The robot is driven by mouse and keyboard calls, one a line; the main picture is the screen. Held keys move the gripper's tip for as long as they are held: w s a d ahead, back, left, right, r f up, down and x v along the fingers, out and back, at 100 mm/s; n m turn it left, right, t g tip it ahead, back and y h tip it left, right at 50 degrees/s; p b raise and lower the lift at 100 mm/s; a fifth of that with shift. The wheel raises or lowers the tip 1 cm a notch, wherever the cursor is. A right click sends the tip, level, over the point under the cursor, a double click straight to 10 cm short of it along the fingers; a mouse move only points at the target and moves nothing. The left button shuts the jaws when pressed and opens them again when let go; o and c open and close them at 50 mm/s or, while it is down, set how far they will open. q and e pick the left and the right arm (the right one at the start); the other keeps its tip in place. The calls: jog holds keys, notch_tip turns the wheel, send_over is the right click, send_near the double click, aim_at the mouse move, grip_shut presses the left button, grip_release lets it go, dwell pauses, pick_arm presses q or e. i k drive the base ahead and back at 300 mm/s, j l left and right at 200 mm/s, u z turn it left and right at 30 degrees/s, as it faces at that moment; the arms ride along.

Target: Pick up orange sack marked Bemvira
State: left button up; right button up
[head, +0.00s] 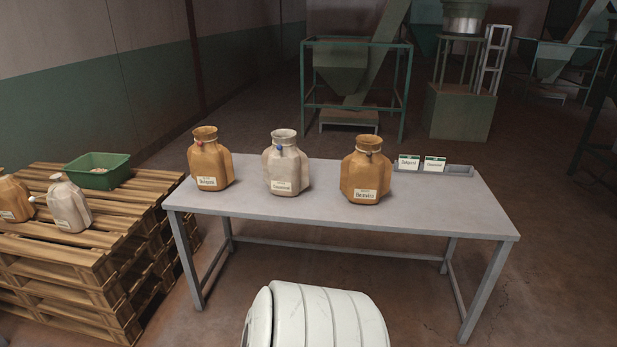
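The orange sack marked Bemvira (366,172) stands upright on the grey table (437,218), right of the table's middle. Its neck is tied and its label faces me. Another orange sack (209,162), with a different label that is hard to read, stands farther left on the table. Neither of my grippers shows in the head view, and nothing touches the Bemvira sack.
A shallow grey tray (459,170) with two label cards stands at the table's back right. Stacked wooden pallets (75,258) at left bear a green bin (97,171), a white sack (69,203) and an orange sack (15,199). The table's front right is clear.

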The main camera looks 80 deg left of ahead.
aim_at(364, 179)
jog(key=u, duration=2.95)
